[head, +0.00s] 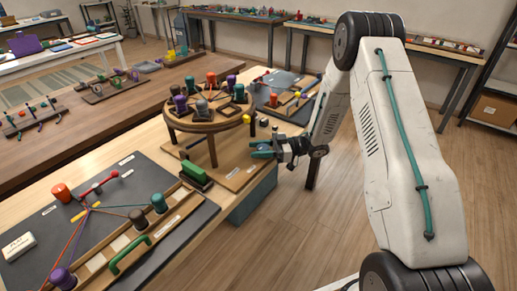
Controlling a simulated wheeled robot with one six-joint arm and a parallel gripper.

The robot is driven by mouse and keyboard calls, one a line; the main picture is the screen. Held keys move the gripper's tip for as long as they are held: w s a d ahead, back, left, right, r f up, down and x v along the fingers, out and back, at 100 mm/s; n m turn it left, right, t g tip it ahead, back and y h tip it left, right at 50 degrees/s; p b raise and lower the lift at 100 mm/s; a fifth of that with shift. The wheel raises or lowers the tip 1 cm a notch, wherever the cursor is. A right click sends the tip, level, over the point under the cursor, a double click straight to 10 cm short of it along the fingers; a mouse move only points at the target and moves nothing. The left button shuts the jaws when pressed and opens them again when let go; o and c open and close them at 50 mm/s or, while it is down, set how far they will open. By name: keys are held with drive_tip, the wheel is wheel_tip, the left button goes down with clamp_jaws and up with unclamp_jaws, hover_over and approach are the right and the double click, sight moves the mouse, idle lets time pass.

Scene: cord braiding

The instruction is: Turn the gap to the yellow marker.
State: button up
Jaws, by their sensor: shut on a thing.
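The round wooden braiding stand (213,126) stands on legs on the table, with several bobbins in red, purple, grey, green and dark colours around its top. Cords run from the bobbins towards its middle. A small yellow piece (246,118) shows at the near right rim and looks like the yellow marker. A short dark upright handle (253,131) stands just beside it. My gripper (261,148), with teal fingers, is low at the right of the stand and appears shut on the lower part of this handle. The exact contact is too small to see. Which space between bobbins is the gap, I cannot tell.
A green-topped block (196,176) sits left of the gripper. In front lies a dark mat (112,172) with bobbins, cords and a green handle (130,255). Another mat with a wooden rack (290,104) is behind my gripper. The floor at right is clear.

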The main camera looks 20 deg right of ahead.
drive_tip(key=shift+n+g, duration=0.6)
drive_tip(key=shift+g, duration=0.6)
drive_tip(key=o, duration=1)
drive_tip(key=shift+s, duration=0.1)
drive_tip(key=d, duration=0.8)
drive_tip(key=shift+s, duration=0.1)
